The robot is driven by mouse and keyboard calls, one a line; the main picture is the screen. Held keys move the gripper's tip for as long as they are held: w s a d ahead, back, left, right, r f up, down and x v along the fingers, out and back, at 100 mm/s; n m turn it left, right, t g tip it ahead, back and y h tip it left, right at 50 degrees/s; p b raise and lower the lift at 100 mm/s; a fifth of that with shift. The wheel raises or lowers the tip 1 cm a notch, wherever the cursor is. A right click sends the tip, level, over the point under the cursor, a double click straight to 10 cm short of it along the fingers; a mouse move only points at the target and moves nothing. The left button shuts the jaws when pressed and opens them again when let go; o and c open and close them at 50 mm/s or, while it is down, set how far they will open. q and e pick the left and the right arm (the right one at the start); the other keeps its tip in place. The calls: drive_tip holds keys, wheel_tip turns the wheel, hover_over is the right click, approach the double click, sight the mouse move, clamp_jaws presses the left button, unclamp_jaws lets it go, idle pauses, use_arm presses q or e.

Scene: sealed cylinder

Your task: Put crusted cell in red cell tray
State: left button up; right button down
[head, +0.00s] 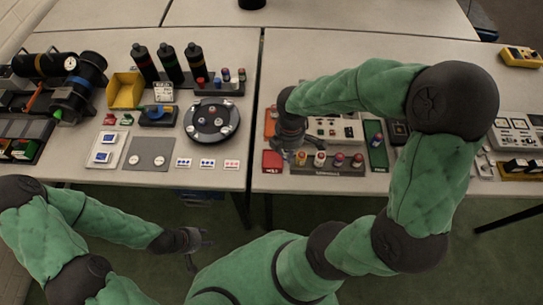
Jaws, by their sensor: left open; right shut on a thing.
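The red cell tray (271,162) lies at the left end of the right-hand table, near its front edge. My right arm reaches over the table, and its gripper (288,154) points down at the tray's right edge, covering part of it. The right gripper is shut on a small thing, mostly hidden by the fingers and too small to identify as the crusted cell. Several cells with coloured tops stand in a dark rack (322,171) just right of the gripper. My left gripper (202,246) is open and empty, low in front of the left table.
A green tray (376,146) lies right of the rack, and a panel device (333,128) stands behind it. The left table holds a round dark turntable (212,121), a yellow bin (126,90) and dark bottles (171,65). A gap separates the tables.

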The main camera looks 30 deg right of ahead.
drive_tip(key=b, duration=0.2)
hover_over(273, 159)
drive_tip(key=f, duration=0.6)
drive_tip(key=shift+s, duration=0.25)
drive_tip(key=shift+w+f+b, duration=0.2)
drive_tip(key=shift+f+b, duration=0.8)
drive_tip(key=shift+f, duration=0.75)
drive_tip(key=shift+a, duration=0.1)
drive_tip(key=shift+f, duration=0.2)
drive_tip(key=c, duration=0.9)
unclamp_jaws()
wheel_tip(273, 159, up, 12)
drive_tip(key=p, duration=0.4)
drive_tip(key=shift+r, duration=0.2)
